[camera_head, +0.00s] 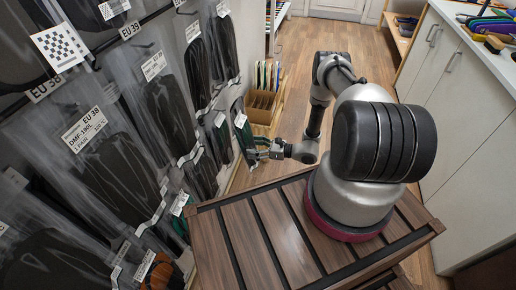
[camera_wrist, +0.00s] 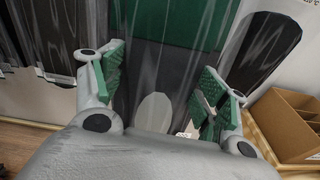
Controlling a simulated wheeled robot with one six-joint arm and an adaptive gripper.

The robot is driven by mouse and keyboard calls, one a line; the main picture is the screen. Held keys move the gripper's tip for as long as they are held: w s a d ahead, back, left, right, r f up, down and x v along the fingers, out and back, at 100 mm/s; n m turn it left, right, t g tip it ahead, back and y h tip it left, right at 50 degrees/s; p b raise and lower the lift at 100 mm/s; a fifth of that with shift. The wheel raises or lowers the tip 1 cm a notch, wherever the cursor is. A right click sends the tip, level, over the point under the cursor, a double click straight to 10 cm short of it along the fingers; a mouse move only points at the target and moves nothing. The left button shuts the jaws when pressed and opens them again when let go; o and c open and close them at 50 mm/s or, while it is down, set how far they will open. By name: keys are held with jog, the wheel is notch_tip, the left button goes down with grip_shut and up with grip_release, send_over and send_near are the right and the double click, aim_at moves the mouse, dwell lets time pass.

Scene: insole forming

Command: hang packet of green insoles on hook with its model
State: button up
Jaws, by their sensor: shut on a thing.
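The packet of green insoles (camera_head: 243,130) hangs upright at the end of my gripper in the head view, close to the wall of hanging packets. My gripper (camera_head: 258,150) is shut on it. In the wrist view the green insole (camera_wrist: 178,20) shows through clear film at the top, with a dark area below it. The green-padded fingers of my gripper (camera_wrist: 160,82) stand to either side of the packet. Their exact contact with the film is hard to make out. I cannot tell which hook is nearest the packet.
Dark insole packets (camera_head: 175,120) with EU 38 and EU 39 labels hang along the left wall. A cardboard box with compartments (camera_head: 262,105) stands beyond my gripper; it is at the right in the wrist view (camera_wrist: 290,125). A slatted wooden top (camera_head: 240,235) lies below my arm. White cabinets (camera_head: 450,80) line the right.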

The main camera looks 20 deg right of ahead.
jog(key=x, duration=0.6)
jog(key=shift+a+f, duration=0.2)
dwell(0.5)
jog(key=shift+f, duration=0.1)
dwell(0.8)
jog(key=o, duration=1.1)
